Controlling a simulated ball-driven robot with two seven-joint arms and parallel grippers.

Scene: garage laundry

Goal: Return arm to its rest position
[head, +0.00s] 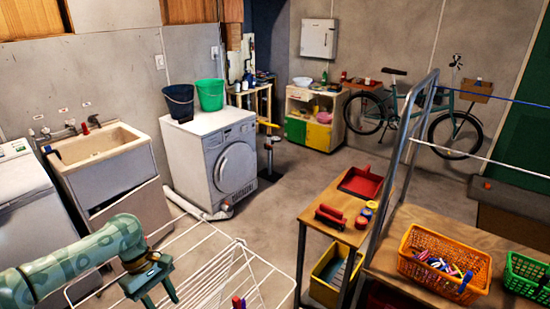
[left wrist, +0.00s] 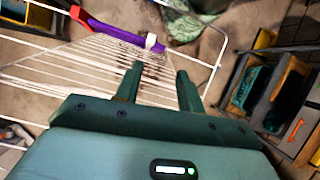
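My left arm, green and patterned, comes in from the lower left of the head view. Its gripper (head: 160,297) points down over the left part of the white wire drying rack (head: 228,270). In the left wrist view the two dark green fingers of my left gripper (left wrist: 158,82) are apart, with nothing between them. The rack's wires (left wrist: 60,85) lie beyond the fingertips. My right arm and right gripper do not show in either view.
A purple and red item (left wrist: 125,32) lies across the rack's far side in the left wrist view. The sink (head: 100,150) and white washer (head: 210,160) stand behind. An orange basket (head: 445,262) with pegs sits on the wooden bench at right. The middle floor (head: 275,205) is clear.

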